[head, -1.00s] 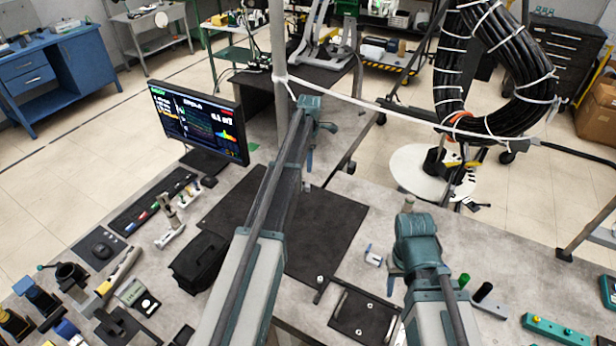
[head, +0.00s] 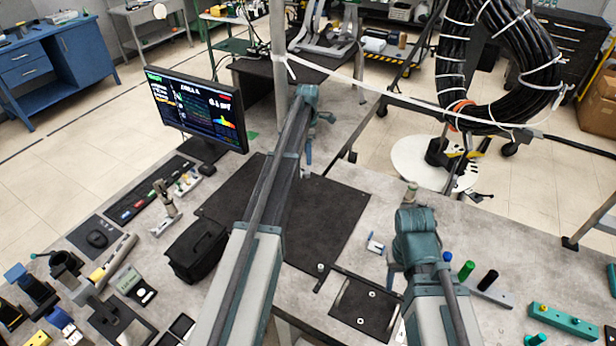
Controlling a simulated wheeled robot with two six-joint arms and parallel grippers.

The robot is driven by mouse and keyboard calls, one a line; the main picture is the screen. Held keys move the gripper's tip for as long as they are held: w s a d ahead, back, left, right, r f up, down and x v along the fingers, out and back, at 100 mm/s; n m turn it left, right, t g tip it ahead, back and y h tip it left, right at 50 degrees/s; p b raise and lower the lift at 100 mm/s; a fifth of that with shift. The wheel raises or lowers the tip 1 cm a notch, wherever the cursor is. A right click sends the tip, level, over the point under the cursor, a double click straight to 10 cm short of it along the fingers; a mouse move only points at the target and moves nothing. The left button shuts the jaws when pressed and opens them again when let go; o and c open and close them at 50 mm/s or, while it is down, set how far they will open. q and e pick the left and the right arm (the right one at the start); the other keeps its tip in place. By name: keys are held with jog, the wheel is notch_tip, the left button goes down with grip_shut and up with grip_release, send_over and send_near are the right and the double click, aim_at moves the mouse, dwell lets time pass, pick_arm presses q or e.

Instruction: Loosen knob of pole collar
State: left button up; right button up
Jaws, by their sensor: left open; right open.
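A grey upright pole (head: 279,40) stands at the back of the workbench. A white collar (head: 284,66) sits around it, with a thin white bar or line running right towards a thick black cable coil (head: 497,65). The collar's knob is too small to make out. My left arm reaches up to just right of the pole. Its gripper (head: 325,118) is small in view, open and empty, below and right of the collar. My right gripper (head: 392,275) is low over the bench's right part, mostly hidden by its own wrist; it is open and nothing shows in it.
A monitor (head: 198,110) stands left of the pole. A black mat (head: 325,215) lies mid-bench under my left arm. A teal block (head: 563,320) lies at right. Bare bench shows right of the mat.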

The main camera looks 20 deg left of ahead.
aim_at(308, 170)
pick_arm(q)
jog(key=f+b, duration=0.3)
jog(key=f, duration=0.1)
jog(key=f+b, duration=0.4)
jog(key=shift+s+d, duration=0.1)
jog(key=shift+s, duration=0.1)
jog(key=shift+r, duration=0.1)
grip_shut()
